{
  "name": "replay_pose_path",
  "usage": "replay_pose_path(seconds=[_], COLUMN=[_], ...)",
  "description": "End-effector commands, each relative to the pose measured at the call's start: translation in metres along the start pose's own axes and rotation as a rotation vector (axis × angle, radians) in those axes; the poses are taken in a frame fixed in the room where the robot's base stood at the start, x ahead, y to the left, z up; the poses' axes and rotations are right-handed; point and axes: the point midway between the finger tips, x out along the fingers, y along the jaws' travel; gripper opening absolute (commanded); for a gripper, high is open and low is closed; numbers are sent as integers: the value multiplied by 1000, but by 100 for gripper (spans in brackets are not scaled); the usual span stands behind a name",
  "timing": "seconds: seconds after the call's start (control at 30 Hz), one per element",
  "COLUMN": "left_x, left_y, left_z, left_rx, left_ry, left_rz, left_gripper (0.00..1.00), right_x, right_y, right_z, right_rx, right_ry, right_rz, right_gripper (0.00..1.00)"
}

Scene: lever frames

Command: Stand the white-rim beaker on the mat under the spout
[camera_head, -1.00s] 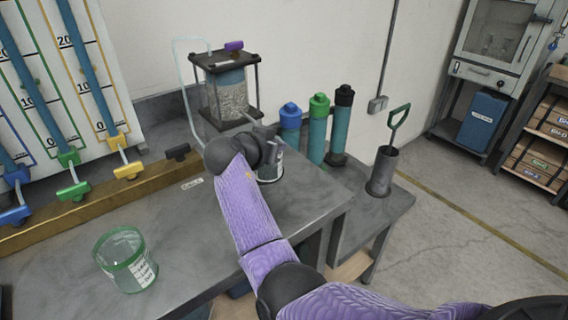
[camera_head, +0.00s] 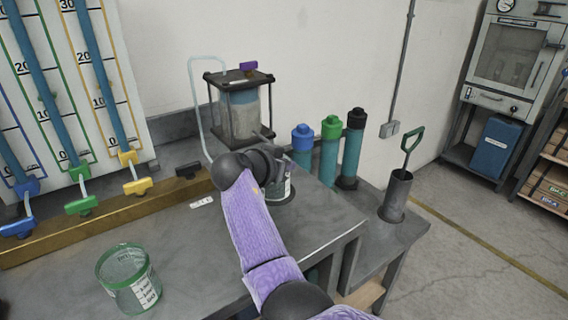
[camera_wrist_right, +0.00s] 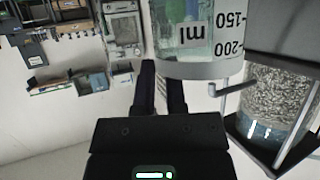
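The white-rim beaker (camera_head: 284,190) stands upright on a dark round mat (camera_head: 282,200) in front of the clear cell, partly hidden by my right gripper. In the right wrist view the beaker (camera_wrist_right: 195,40) shows upside down, with its white rim band and ml marks. My right gripper (camera_head: 276,168) is at the beaker's rim. Its two dark fingers (camera_wrist_right: 162,85) are a little apart there; the rim overlaps one of them, and I cannot tell whether they clamp the wall. A grey spout (camera_wrist_right: 232,88) shows close beside the rim. My left gripper is out of view.
A green-rim beaker (camera_head: 128,280) stands at the front left of the bench. The gravel-filled cell (camera_head: 240,112) is behind my gripper. Blue, green and black-capped cylinders (camera_head: 330,150) and a scoop holder (camera_head: 396,196) stand to the right. A tube board (camera_head: 70,90) is at left.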

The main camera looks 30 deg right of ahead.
Motion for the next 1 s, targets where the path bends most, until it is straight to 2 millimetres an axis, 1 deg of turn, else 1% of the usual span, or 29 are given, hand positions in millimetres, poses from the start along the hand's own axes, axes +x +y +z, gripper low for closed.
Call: replay_pose_path(seconds=[0.03, 0.07, 0.1, 0.13, 0.37, 0.47, 0.6, 0.73, 0.8, 0.87, 1.0], left_x=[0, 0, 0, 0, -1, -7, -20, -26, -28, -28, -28], left_y=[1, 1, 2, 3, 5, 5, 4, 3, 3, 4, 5], left_z=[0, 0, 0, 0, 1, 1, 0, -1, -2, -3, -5], left_rx=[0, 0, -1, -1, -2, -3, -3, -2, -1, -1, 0], left_ry=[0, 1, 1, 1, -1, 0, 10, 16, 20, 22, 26], left_rz=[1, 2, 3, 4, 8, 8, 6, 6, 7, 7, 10], left_gripper=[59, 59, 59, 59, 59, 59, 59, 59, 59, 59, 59], right_x=[0, 0, 0, 0, -1, -14, -52, -81, -91, -97, -100], right_y=[0, 0, 0, 0, 0, -1, 0, 0, 0, 0, 0], right_z=[0, 0, 0, 0, 0, -2, -4, -3, -2, -1, 0], right_rx=[0, 0, 0, 0, 0, 0, 1, 2, 0, 1, 0], right_ry=[0, 0, 0, 0, -1, 1, -1, -2, -1, -1, 0], right_rz=[0, 0, 0, 0, 0, -4, -5, -4, -1, -1, 0], right_gripper=[27, 34, 42, 47, 47, 47, 47, 47, 47, 47, 47])
